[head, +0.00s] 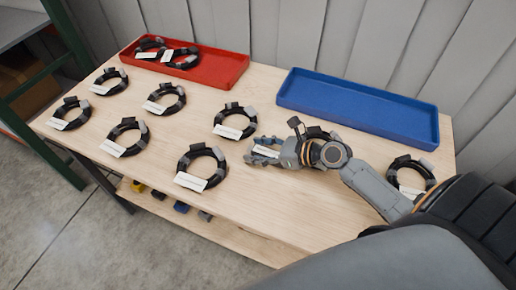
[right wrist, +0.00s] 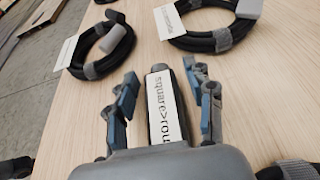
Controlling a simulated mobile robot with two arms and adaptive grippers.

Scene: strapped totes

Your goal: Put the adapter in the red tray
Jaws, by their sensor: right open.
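My right gripper (head: 266,152) is low over the middle of the table, its fingers open. In the right wrist view its blue-grey fingers (right wrist: 166,100) stand on both sides of a dark, elongated piece with a white label reading "square>rou…" (right wrist: 165,108), the rest of the text hidden; this looks like the adapter. A gap shows beside its left side; contact on the right cannot be told. The red tray (head: 222,78) stands at the table's back left and holds two black cable coils (head: 180,57) with white tags. My left gripper is not in view.
Several tagged black cable coils lie on the wooden table (head: 150,185), including one left of the gripper (head: 202,165) and one by my right arm (head: 402,172). A coil behind the gripper is partly hidden. An empty blue tray (head: 360,105) stands back right.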

